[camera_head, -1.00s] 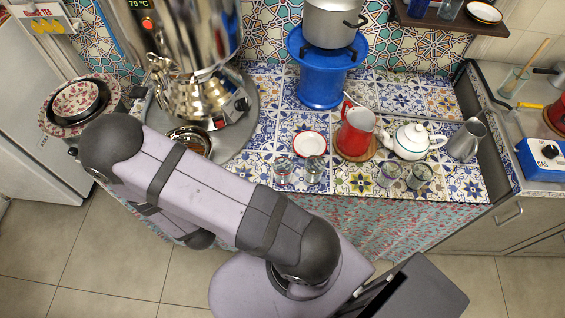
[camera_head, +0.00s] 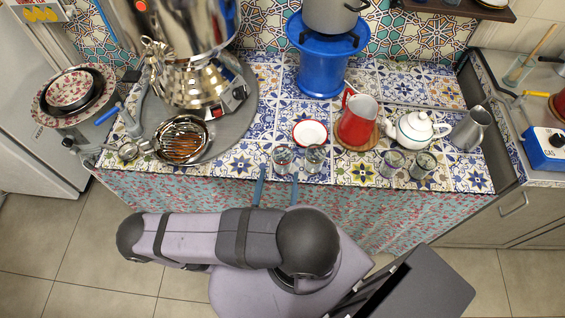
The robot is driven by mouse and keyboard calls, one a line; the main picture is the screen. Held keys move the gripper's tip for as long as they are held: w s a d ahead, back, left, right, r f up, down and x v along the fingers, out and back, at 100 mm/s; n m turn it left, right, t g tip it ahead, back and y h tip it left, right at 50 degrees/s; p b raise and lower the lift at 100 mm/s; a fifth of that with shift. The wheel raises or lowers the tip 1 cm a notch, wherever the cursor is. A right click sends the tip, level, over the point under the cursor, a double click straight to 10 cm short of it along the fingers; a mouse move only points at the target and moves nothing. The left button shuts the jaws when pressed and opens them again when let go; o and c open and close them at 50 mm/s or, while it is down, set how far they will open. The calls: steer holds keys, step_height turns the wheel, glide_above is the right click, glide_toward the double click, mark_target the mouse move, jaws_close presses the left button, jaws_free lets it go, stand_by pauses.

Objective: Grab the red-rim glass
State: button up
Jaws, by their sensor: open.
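My gripper (camera_head: 278,178) shows as two blue fingers, apart and empty, at the front edge of the tiled counter. Just beyond the fingers stand two small clear glasses, a left one (camera_head: 283,159) and a right one (camera_head: 315,159). Two more glasses stand farther right, one (camera_head: 391,164) beside another (camera_head: 422,166). The rims are too small to tell surely which glass is red-rimmed. The left glass of the near pair is closest to the space ahead of the fingers; neither finger visibly holds it. The gripper's body is hidden behind my arm.
A red-rimmed saucer (camera_head: 310,133) lies behind the near glasses. A red jug (camera_head: 357,122), white teapot (camera_head: 415,133) and metal pitcher (camera_head: 470,129) stand to the right. The samovar (camera_head: 195,80) and a blue stand (camera_head: 322,68) are behind. Bare tiles lie left of the glasses.

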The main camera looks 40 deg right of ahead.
mark_target(281, 168)
steer(key=shift+s+d+r, duration=0.1)
steer(key=shift+s, duration=0.05)
steer(key=shift+d, duration=0.1)
steer(key=shift+p+x, duration=0.7)
steer(key=shift+x, duration=1.65)
steer(key=c, duration=1.2)
